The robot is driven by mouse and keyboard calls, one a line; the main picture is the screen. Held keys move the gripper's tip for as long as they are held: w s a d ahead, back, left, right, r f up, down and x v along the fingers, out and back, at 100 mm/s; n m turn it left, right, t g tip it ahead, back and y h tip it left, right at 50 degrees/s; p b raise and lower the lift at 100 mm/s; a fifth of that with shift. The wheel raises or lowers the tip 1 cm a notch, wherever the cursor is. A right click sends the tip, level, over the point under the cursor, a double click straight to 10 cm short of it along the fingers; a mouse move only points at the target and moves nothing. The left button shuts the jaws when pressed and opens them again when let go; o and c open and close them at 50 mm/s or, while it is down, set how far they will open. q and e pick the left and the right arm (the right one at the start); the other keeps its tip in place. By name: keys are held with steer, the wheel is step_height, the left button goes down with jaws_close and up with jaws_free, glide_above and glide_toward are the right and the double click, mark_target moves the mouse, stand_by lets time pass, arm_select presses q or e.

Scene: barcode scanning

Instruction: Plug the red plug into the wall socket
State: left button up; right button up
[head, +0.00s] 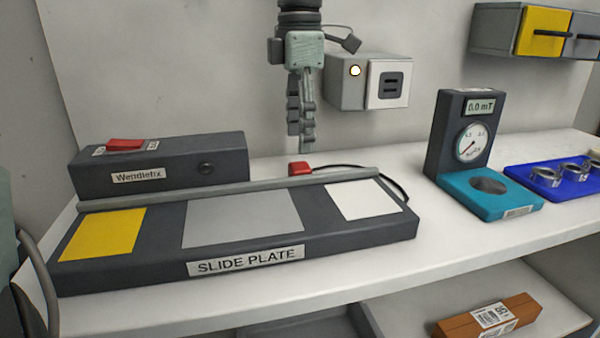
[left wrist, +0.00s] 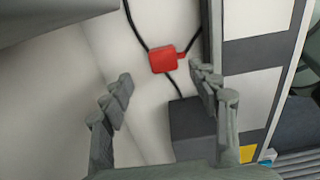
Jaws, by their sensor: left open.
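The red plug (head: 300,168) lies on the white shelf behind the slide plate, with a black cable running off to the right. In the left wrist view the red plug (left wrist: 163,59) shows between and beyond my fingertips. My left gripper (head: 302,150) points down just above the plug, open and empty; it also shows in the left wrist view (left wrist: 163,80). The wall socket (head: 388,84) is a white plate with dark slots on a grey box on the back wall, right of the gripper. My right gripper is not in view.
The slide plate (head: 330,239) fills the shelf front, with a grey rail at its back edge. A dark Wendlefix box (head: 225,168) stands left. A gauge (head: 452,133) on a teal base and a blue tray (head: 545,187) with rings stand right. A yellow-fronted cabinet (head: 535,32) hangs upper right.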

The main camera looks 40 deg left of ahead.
mark_target(300, 165)
arm_select(q)
steer(key=shift+f, duration=0.1)
steer(key=f, duration=0.5)
steer(key=shift+s+d, duration=0.15)
steer(key=shift+s, duration=0.05)
steer(key=c, duration=1.2)
